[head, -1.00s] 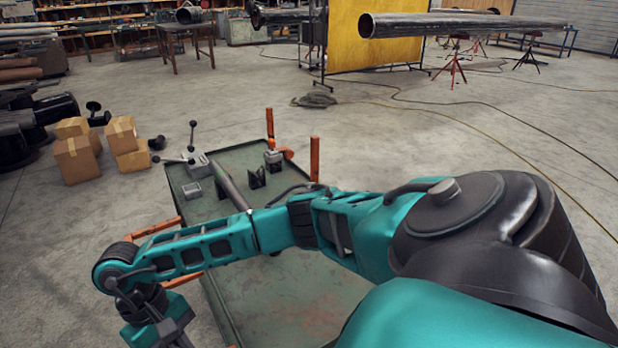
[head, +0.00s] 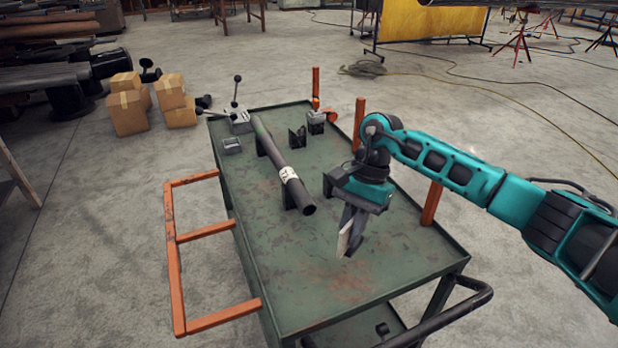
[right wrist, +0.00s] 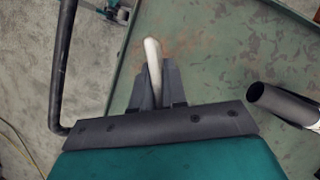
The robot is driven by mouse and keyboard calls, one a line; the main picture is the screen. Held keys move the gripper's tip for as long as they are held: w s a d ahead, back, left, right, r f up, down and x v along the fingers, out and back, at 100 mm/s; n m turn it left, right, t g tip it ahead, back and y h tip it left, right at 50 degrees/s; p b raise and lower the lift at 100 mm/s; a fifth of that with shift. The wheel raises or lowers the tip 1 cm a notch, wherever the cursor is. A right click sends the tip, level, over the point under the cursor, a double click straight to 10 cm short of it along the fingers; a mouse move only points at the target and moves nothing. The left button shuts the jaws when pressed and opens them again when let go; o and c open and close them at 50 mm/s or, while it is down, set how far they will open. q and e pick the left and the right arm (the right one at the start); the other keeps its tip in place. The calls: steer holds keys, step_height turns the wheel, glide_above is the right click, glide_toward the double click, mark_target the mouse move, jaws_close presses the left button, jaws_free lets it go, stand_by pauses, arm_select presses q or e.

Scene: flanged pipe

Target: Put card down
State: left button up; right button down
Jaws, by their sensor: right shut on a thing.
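My right gripper (head: 350,230) points down over the near right part of the green cart top (head: 330,282). My left gripper is out of view.
A dark pipe (head: 265,140) with a white label rests on supports, left of my right gripper. Small metal blocks and a lever clamp (head: 238,120) stand at the cart's far end. Orange rails (head: 172,255) and posts flank the cart. The near cart top is clear.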

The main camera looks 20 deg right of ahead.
steer(key=w+d+r+m+t+h+b, duration=0.2)
steer(key=w+d+r+m+t+b, duration=0.25)
steer(key=m, duration=0.75)
steer(key=w+d+r+m+t+h+b, duration=0.1)
steer(key=w+d+r+m+t+b, duration=0.15)
steer(key=w+d+r+m, duration=0.7)
arm_select(q)
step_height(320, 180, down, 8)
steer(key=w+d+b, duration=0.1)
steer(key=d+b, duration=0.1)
steer(key=b, duration=0.1)
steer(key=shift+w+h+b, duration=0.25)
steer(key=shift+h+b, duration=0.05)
arm_select(e)
steer(key=m, duration=0.3)
glide_above(375, 229)
step_height(375, 229, down, 22)
steer(key=shift+r, duration=0.15)
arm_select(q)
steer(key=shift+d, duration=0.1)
arm_select(e)
steer(key=shift+f, duration=0.2)
steer(key=c, duration=1.2)
jaws_free()
steer(key=shift+o, duration=0.2)
